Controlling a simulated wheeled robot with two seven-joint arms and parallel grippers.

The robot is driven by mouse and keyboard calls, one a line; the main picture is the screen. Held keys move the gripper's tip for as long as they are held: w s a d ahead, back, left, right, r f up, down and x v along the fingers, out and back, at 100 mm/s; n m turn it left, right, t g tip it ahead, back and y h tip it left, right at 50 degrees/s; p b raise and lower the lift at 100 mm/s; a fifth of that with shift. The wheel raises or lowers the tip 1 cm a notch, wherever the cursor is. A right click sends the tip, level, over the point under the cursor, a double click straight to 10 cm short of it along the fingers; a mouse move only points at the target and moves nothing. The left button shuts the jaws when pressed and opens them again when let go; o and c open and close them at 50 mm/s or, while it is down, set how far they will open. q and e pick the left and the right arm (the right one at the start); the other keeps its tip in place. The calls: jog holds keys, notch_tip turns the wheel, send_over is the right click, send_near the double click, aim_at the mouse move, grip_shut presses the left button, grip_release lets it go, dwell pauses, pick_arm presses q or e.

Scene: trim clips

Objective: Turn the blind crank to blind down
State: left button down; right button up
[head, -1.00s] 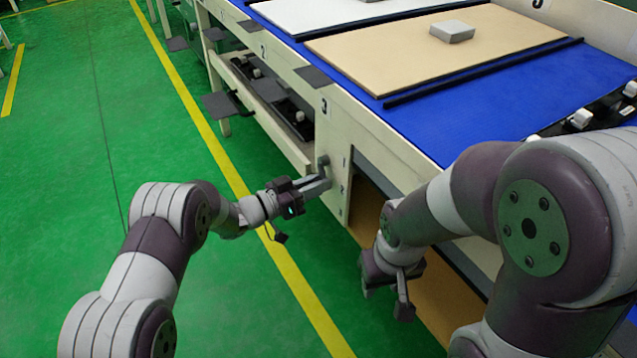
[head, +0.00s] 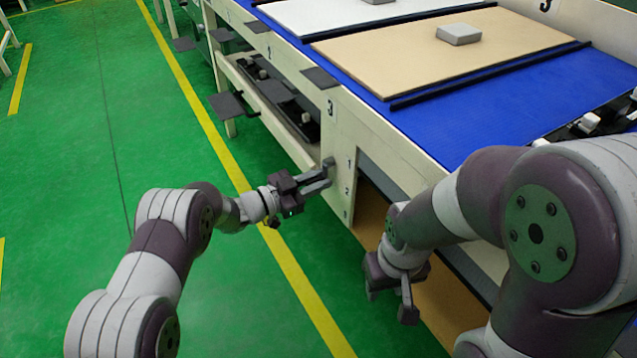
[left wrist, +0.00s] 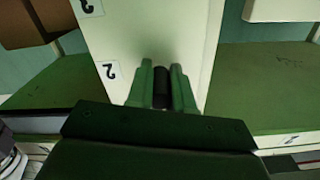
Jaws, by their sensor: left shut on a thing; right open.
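The blind crank (head: 327,163) is a small grey part on the cream end post of the workbench, partly hidden by my left gripper. My left gripper (head: 318,181) is at the post, shut on the crank. In the left wrist view, a dark cylindrical crank handle (left wrist: 161,88) sits between the two finger pads, with the cream post behind it. My right gripper (head: 392,297) hangs low in front of the bench, open and empty. I cannot make out the blind itself.
The workbench has a blue top (head: 450,135) with a tan board (head: 400,62) and a grey block (head: 459,34) on it. Small dark plates (head: 320,78) stick out along its left edge. The green floor (head: 90,110) to the left is clear.

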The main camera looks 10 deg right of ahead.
pick_arm(q)
jog(key=shift+w+m, duration=0.3)
jog(key=shift+m, duration=0.4)
jog(key=shift+a, duration=0.1)
jog(key=c, duration=1)
grip_release()
jog(key=shift+a+r, duration=0.15)
jog(key=shift+a, duration=0.15)
jog(key=p+v, duration=0.5)
jog(key=v, duration=0.7)
jog(key=shift+s, duration=0.1)
